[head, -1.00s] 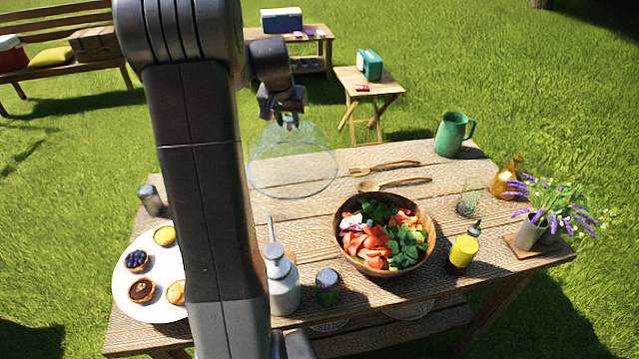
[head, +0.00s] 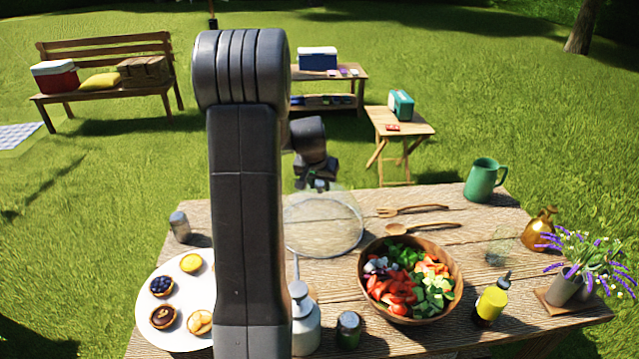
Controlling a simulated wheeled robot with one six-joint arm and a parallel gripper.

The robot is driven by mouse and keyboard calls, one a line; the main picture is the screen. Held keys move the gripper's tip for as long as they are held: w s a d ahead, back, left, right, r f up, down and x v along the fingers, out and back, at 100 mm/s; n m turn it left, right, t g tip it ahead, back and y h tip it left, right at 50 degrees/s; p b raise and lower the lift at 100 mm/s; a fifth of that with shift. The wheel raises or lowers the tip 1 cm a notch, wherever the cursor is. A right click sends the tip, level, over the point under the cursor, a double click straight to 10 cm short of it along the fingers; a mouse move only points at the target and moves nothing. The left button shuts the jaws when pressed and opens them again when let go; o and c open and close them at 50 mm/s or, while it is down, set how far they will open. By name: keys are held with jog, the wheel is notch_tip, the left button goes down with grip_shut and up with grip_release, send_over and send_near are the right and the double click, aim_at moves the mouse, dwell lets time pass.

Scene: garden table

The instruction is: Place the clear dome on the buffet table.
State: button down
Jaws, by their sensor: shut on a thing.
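The clear dome (head: 323,230) is a see-through bowl-like cover with a thin pale rim, over the back middle of the wooden buffet table (head: 455,200). My gripper (head: 318,185) points down and is shut on the dome's top. The rim appears close to the tabletop; I cannot tell whether it touches. My own arm hides part of the table left of the dome.
A salad bowl (head: 411,280) stands right and in front of the dome, with a wooden fork (head: 412,210) and spoon (head: 424,227) to the right. A pastry plate (head: 160,328), pump bottle (head: 305,322) and shaker (head: 180,227) are left or in front.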

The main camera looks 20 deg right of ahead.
jog(key=c, duration=1.1)
grip_release()
jog(key=shift+o, duration=0.2)
jog(key=shift+s+a+r, duration=0.1)
jog(key=shift+a+r, duration=0.05)
jog(key=shift+r, duration=0.5)
jog(key=v, duration=1.1)
jog(key=shift+b, duration=0.3)
